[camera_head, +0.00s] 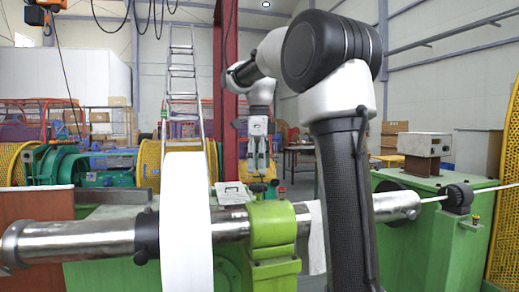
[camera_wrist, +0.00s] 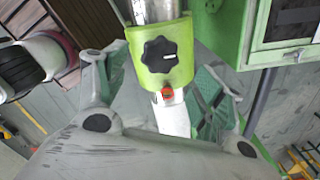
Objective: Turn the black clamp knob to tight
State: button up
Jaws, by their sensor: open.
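The black clamp knob (camera_wrist: 158,54) is a lobed knob on the green clamp block (camera_wrist: 178,77). A short white mark on it points to the right in the wrist view. In the head view the knob (camera_head: 258,189) sits on top of the green block (camera_head: 272,222), which wraps the metal shaft. My gripper (camera_head: 259,174) hangs just above the knob, pointing down. In the wrist view its fingers stand apart, left and right of the knob, and look empty. I cannot tell exact contact, but the knob appears clear of the fingers.
A small red-topped button (camera_wrist: 167,93) sits beside the knob on the block. A large white disc (camera_head: 185,212) stands on the shaft (camera_head: 85,238) at the left. A white cloth (camera_head: 312,238) hangs right of the block. A green machine cabinet (camera_head: 425,235) stands at the right.

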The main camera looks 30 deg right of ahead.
aim_at(259, 184)
notch_tip(259, 184, up, 6)
jog(key=shift+r, duration=0.25)
dwell(0.4)
jog(key=s+a+f+n+t, duration=0.2)
jog(key=s+f+n, duration=0.8)
jog(key=n, duration=0.3)
jog(key=s+a+f+n+t, duration=0.2)
jog(key=s+a+f+n, duration=0.1)
jog(key=s+f+n, duration=0.7)
jog(key=s+n, duration=0.3)
jog(key=shift+s+a+f, duration=0.2)
jog(key=shift+f, duration=0.05)
